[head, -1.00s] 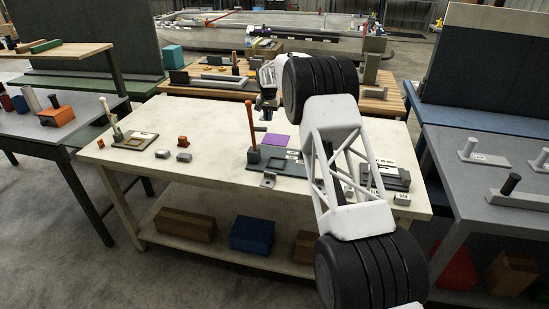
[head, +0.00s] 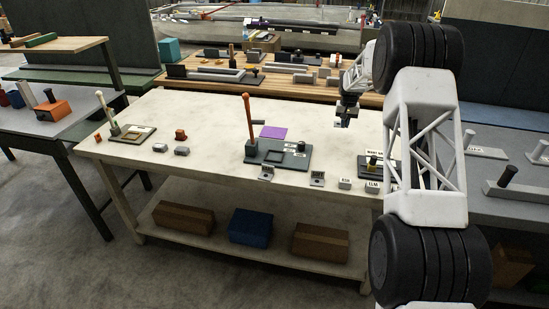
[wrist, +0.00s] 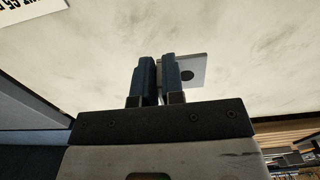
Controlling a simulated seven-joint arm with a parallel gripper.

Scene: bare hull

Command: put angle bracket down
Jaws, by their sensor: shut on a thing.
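My gripper (head: 346,106) hangs above the right part of the cream table (head: 210,115), pointing down. It is shut on a grey angle bracket, seen in the wrist view between and beside the fingers (wrist: 158,78). The bracket (wrist: 197,65) shows a flat plate with a dark round hole, sticking out to the right of the fingers. In the head view the held bracket (head: 341,123) is small below the fingertips and looks clear of the table top. Two other bent grey brackets, one left (head: 266,174) and one right (head: 317,179), stand near the front edge.
A dark tray with an orange post (head: 248,120) stands mid-table, with a purple sheet (head: 273,132) behind it. Small labelled blocks (head: 345,184) sit at the front right. A dark labelled fixture (head: 370,166) is partly behind my arm. Bare table lies behind the tray and below the gripper.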

